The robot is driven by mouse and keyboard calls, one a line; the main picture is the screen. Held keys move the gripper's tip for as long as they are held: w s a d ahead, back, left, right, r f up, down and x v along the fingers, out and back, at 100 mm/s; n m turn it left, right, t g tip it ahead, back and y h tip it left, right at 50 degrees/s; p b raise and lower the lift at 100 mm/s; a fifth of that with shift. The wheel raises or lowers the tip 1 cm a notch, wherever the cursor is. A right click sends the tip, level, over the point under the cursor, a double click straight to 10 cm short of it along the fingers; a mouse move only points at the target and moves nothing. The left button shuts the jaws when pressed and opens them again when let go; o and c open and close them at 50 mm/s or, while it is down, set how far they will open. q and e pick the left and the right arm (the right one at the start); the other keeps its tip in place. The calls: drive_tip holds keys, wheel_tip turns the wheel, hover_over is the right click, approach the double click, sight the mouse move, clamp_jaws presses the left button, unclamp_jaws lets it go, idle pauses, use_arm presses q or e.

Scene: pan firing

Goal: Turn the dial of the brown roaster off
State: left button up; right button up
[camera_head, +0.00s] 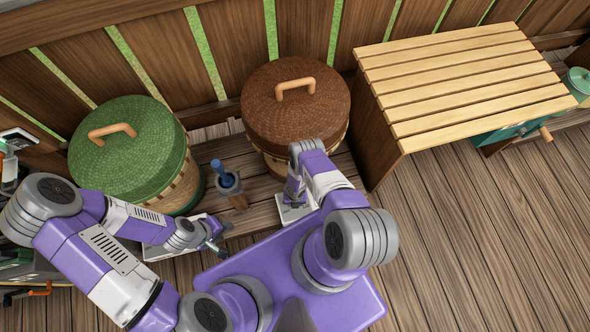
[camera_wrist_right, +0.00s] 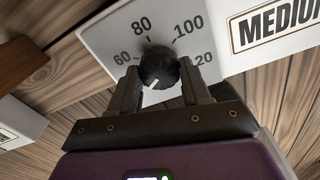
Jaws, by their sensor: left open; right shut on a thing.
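The brown roaster (camera_head: 312,120) is a round woven basket with a brown lid and a wooden handle, at the top middle of the head view. Its white dial panel (camera_wrist_right: 105,40) shows 60, 80, 100 and a partly covered 20 in the right wrist view. The black dial (camera_wrist_right: 157,62) has a white mark pointing down and slightly left. My right gripper (camera_wrist_right: 160,70) is shut on the dial, one finger on each side. In the head view my right arm hides most of the panel. My left gripper (camera_head: 219,238) is open and empty below the green roaster.
A green-lidded roaster (camera_head: 128,140) stands at the left. A small grey holder with a blue-handled tool (camera_head: 226,178) stands between the roasters. A slatted wooden table (camera_head: 465,85) is at the right. The plank floor at lower right is clear. A MEDIUM label (camera_wrist_right: 275,25) sits beside the dial.

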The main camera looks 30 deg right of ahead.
idle(0.4)
drive_tip(key=o, duration=1.1)
drive_tip(key=shift+c, duration=0.2)
